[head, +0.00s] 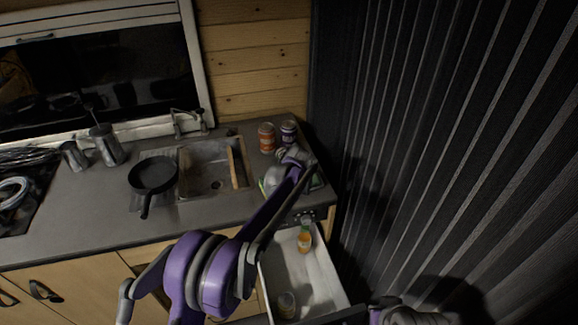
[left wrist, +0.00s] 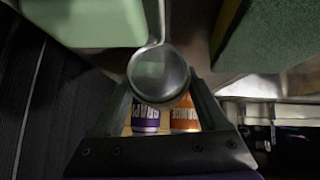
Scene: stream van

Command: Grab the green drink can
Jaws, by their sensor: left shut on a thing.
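In the left wrist view, the round metal end of a can (left wrist: 158,72) sits between the two fingers of my left gripper (left wrist: 160,92). The fingers are shut on it. Its side is mostly hidden, so its label colour hardly shows; the end has a faint green tint. In the head view, my left gripper (head: 292,158) is over the right end of the counter, in front of an orange can (head: 266,138) and a purple can (head: 288,133). The held can is not clear there. A grey and purple part of my right arm (head: 408,316) shows at the bottom right.
The sink (head: 208,165) and a black pan (head: 153,175) are left of the gripper. An open drawer (head: 318,283) below holds a bottle (head: 304,240) and a jar (head: 286,304). Green blocks (left wrist: 85,20) (left wrist: 275,35) flank the can. A dark ribbed wall (head: 450,150) stands right.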

